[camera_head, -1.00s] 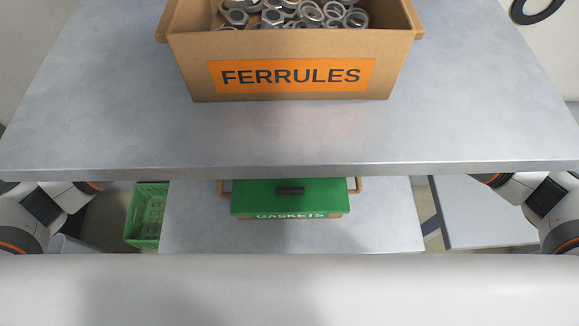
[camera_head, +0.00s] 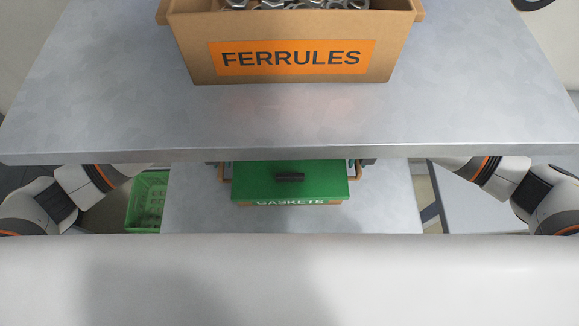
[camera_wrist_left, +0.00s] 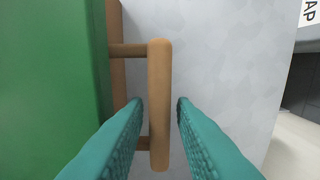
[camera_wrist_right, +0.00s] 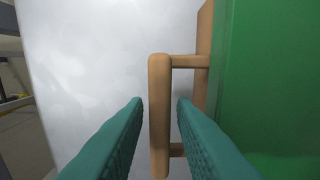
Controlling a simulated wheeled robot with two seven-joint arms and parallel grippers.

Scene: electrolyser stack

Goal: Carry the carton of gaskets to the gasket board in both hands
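The gaskets carton (camera_head: 290,202), brown with a green lid (camera_head: 250,180) and a dark lid grip, sits on a grey surface below the upper shelf. A wooden bar handle stands out at each end. In the left wrist view, my left gripper (camera_wrist_left: 160,102) is open, with one teal finger on each side of the left handle (camera_wrist_left: 159,70). In the right wrist view, my right gripper (camera_wrist_right: 160,102) is open, its fingers on either side of the right handle (camera_wrist_right: 159,75). Gaps show between fingers and bars. The gasket board is not recognisable in view.
A grey upper shelf (camera_head: 290,125) bearing a ferrules carton (camera_head: 192,62) hangs over the view and hides most of my forearms and grippers. A green crate (camera_head: 147,205) stands at the left. The lower grey surface (camera_head: 195,205) is bare beside the carton.

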